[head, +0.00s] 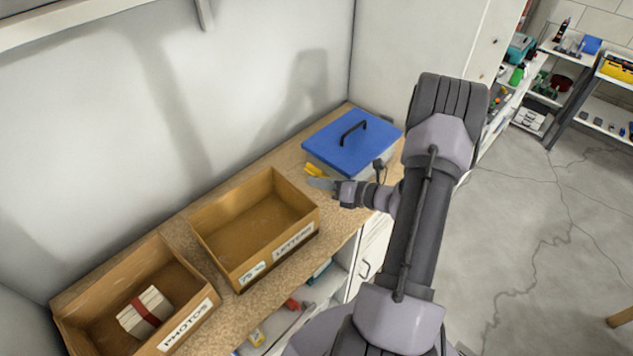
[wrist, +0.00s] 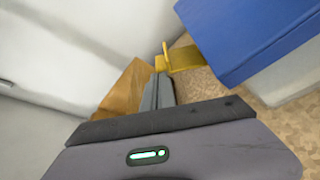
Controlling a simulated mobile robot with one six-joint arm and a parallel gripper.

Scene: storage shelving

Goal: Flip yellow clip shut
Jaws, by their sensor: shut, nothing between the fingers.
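The yellow clip (head: 314,171) is on the left side of the box with the blue lid (head: 352,140). In the wrist view the yellow clip (wrist: 181,60) sticks out sideways from beneath the blue lid (wrist: 250,35), not lying flat against the box. My gripper (head: 312,183) is at the left side of the box, just in front of the clip. In the wrist view my gripper (wrist: 160,68) is shut and empty, its fingertips at the clip's outer end. I cannot tell whether they touch it.
An open wooden box labelled LETTERS (head: 292,243) stands left of my gripper. Another box labelled PHOTOS (head: 187,325) holds a bundle tied in red (head: 145,311). The wall is close behind the worktop. Floor on the right is clear.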

